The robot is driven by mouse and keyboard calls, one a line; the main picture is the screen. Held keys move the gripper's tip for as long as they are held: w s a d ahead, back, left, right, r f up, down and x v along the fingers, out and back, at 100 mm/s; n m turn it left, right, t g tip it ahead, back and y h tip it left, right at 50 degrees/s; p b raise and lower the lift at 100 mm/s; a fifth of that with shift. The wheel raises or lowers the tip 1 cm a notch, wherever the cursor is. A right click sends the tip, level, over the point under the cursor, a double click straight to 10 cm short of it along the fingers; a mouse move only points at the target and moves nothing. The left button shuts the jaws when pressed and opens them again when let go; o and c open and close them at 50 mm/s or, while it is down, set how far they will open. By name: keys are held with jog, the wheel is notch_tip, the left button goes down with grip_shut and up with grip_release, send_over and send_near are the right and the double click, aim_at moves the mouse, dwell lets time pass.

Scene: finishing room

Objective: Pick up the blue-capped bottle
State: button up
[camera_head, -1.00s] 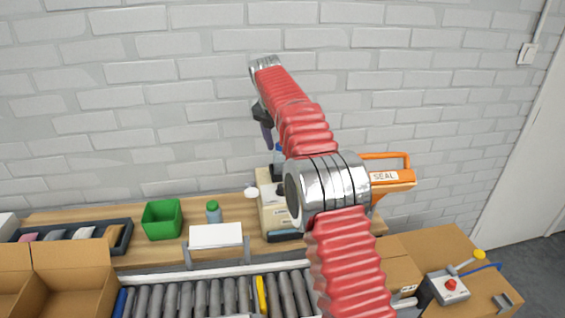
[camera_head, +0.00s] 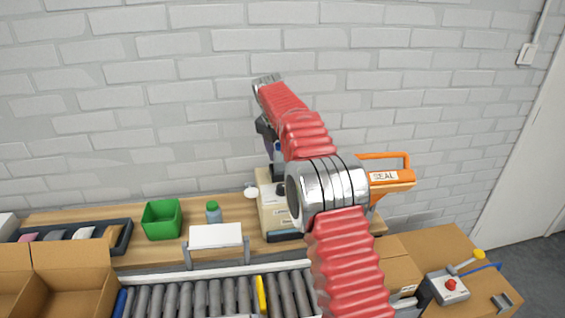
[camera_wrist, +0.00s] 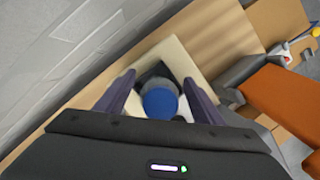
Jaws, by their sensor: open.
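The blue-capped bottle (camera_wrist: 160,103) shows in the wrist view, seen from above, with its round blue cap between my two purple fingers. It stands on or in front of a cream machine (camera_wrist: 182,60); the exact contact is hidden. My gripper (camera_wrist: 160,84) is open, with one finger on each side of the bottle and no clear contact. There my gripper (camera_head: 268,148) is above the cream machine (camera_head: 275,208), partly hidden by my arm.
A green-capped bottle (camera_head: 213,213) and a green bin (camera_head: 162,219) stand on the wooden bench to the left. An orange sealer (camera_head: 390,178) is right of my arm. A roller conveyor (camera_head: 205,296) runs in front. The brick wall is close behind.

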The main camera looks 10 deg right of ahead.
jog(key=shift+c, duration=0.2)
jog(key=c, duration=1.1)
